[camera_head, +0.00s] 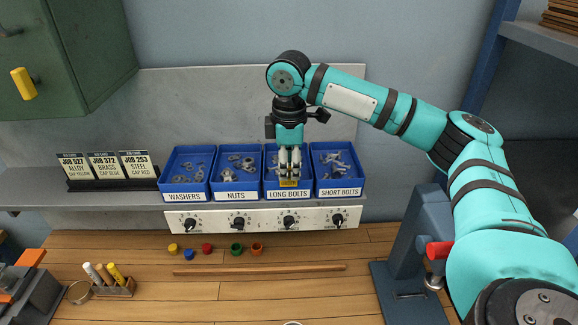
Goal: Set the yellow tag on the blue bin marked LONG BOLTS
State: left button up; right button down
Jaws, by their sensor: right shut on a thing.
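The blue bin marked LONG BOLTS (271,190) stands on the shelf between the NUTS bin (237,194) and the SHORT BOLTS bin (340,191). My right gripper (289,178) reaches down over the LONG BOLTS bin, at its front. It is shut on the yellow tag (289,183), which shows just above the bin's label. I cannot tell whether the tag touches the bin's rim. The fingers hide part of the bin's inside. My left gripper is not in view.
The WASHERS bin (185,197) stands at the left end of the bins. Job cards (105,166) stand farther left. A panel with knobs (263,219) runs below the shelf. Several coloured caps (207,249) and a wooden strip (259,270) lie on the bench.

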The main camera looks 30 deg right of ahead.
dwell(0.4)
jog(key=c, duration=0.9)
grip_release()
jog(key=shift+r, duration=0.15)
jog(key=shift+r, duration=3.35)
jog(key=shift+a, duration=0.1)
